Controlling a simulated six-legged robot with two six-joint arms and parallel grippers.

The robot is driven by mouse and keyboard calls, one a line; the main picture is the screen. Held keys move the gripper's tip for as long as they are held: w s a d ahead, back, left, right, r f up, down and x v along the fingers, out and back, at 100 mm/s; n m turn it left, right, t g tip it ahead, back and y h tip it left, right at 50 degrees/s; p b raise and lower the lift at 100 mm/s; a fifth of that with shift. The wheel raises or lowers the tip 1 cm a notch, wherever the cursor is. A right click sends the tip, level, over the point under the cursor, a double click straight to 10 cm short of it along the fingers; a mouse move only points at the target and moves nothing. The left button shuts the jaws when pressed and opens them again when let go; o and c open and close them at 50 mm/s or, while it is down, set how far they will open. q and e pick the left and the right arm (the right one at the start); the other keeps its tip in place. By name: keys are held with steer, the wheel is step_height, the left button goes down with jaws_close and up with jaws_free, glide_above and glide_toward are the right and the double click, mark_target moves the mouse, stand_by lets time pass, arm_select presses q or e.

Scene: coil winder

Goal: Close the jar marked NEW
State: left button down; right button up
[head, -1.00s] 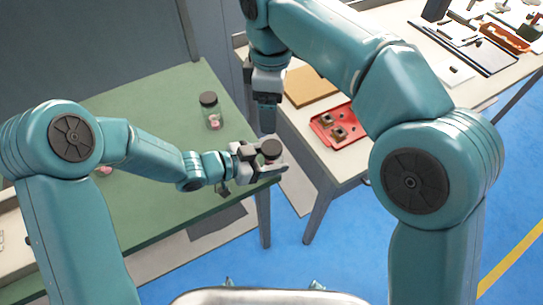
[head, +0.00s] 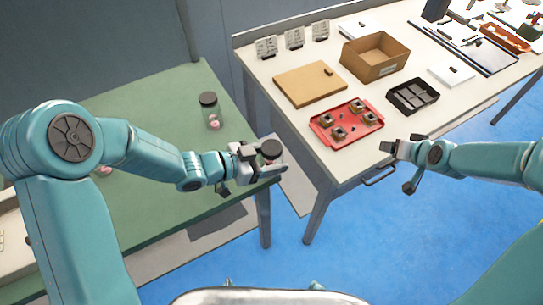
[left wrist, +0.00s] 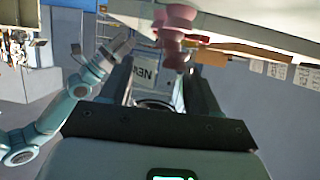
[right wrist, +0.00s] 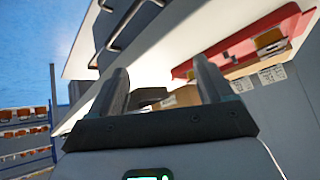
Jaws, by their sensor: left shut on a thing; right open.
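My left gripper (head: 268,165) is shut on a small clear jar (head: 272,160) with a dark lid (head: 271,147) at its top, held near the green table's right corner. In the left wrist view the held jar's label (left wrist: 143,76) reads NEW, between the fingers (left wrist: 160,90). I cannot tell whether the lid is tight. A second jar (head: 209,110), dark-lidded with pink contents, stands upright on the table. My right gripper (head: 391,147) is open and empty by the white bench's front edge; its fingers show apart in the right wrist view (right wrist: 160,88).
The green table (head: 150,215) is mostly clear. The white bench (head: 345,165) carries a red tray (head: 355,137) with several square parts, a cork-coloured board (head: 305,88), a cardboard box (head: 372,70) and a black divided tray (head: 428,85). A gap separates table and bench.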

arm_select(q)
steer(key=shift+a, duration=0.1)
arm_select(e)
steer(key=s+d+f+m, duration=0.1)
steer(key=s+f+m, duration=0.3)
steer(key=s+f, duration=0.25)
arm_select(q)
steer(key=shift+w, duration=0.1)
arm_select(e)
steer(key=s+a+f+n+g+y, duration=0.1)
steer(key=s+a+f+g, duration=0.2)
steer(key=s+a+f, duration=0.3)
steer(key=s+a+f+n+g+y, duration=0.2)
steer(key=s+a+f+g, duration=0.2)
steer(key=s+a, duration=0.9)
steer(key=a+f, duration=0.2)
steer(key=a, duration=0.1)
steer(key=shift+s+n+g, duration=0.15)
steer(key=shift+n+g, duration=0.15)
